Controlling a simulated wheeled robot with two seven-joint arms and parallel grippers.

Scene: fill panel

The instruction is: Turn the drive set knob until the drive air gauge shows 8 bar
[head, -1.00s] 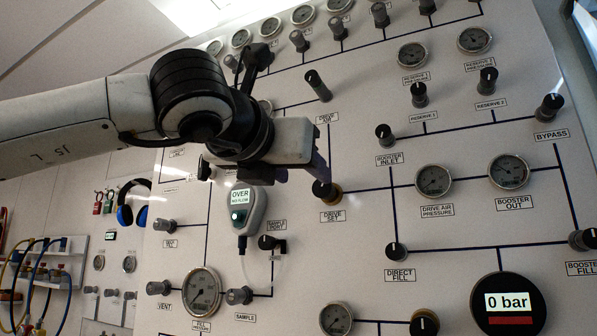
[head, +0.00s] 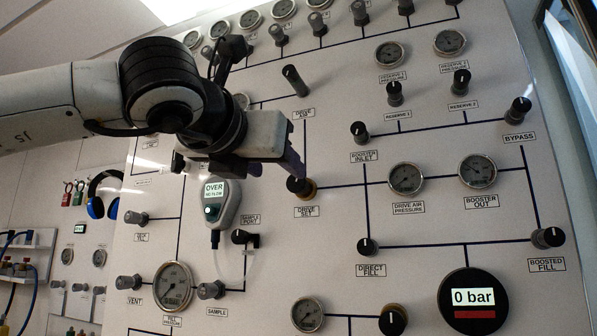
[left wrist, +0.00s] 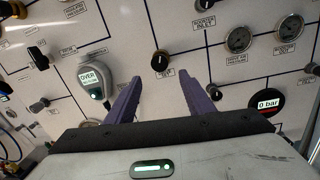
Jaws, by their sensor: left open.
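The drive set knob (head: 298,186) is a black knob with a yellowish collar, on the white panel above its DRIVE SET label. It also shows in the left wrist view (left wrist: 160,62), just beyond the gap between my fingertips. My left gripper (head: 272,168) is open and empty, with purple fingers pointing at the panel. In the left wrist view its fingers (left wrist: 162,84) stand either side of and short of the knob, which is not gripped. The drive air pressure gauge (head: 405,178) is right of the knob; its needle is too small to read. My right gripper is not in view.
A grey handheld meter reading OVER (head: 224,204) hangs left of the knob, with the sample port (head: 240,237) below it. The booster inlet knob (head: 359,131) and direct fill knob (head: 367,246) protrude to the right. A round display (head: 473,300) reads 0 bar.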

